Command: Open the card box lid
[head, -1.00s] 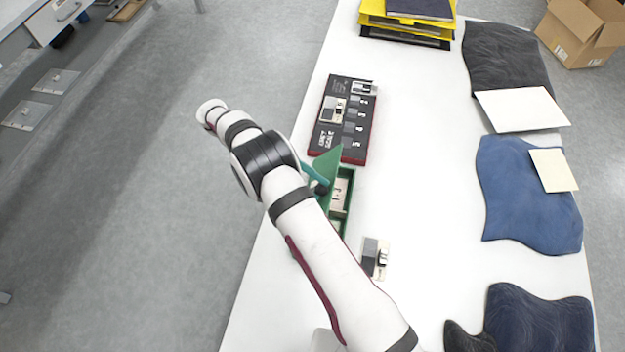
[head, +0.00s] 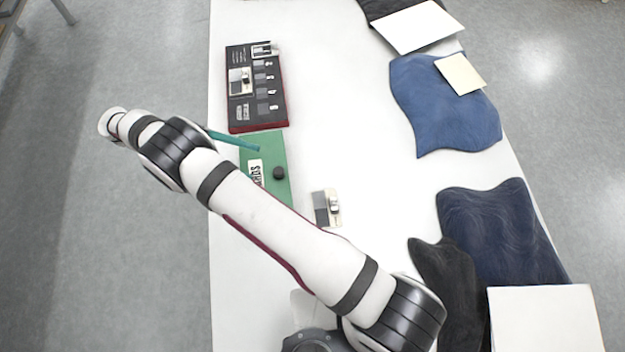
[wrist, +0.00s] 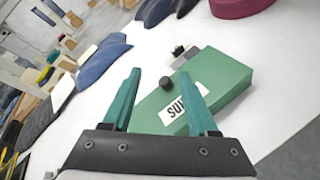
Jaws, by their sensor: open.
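The green card box (head: 277,150) lies on the white table, partly hidden behind my arm in the head view. Its lid looks flat and shut, with a white label and a dark round knob (head: 279,173) on top. In the wrist view the box (wrist: 228,75) shows its closed top and one side, with the knob (wrist: 167,83) standing up from it. My gripper (wrist: 158,78) is open and empty. Its teal fingers frame the knob in that view, and one finger covers part of the label. In the head view a teal finger of my gripper (head: 258,149) shows above the lid, apart from the knob.
A dark display board (head: 256,105) with small samples lies just beyond the box. A small grey and beige device (head: 326,207) sits to its right. Blue fabric (head: 445,105) and navy fabric (head: 500,235) lie farther right. The table between is clear.

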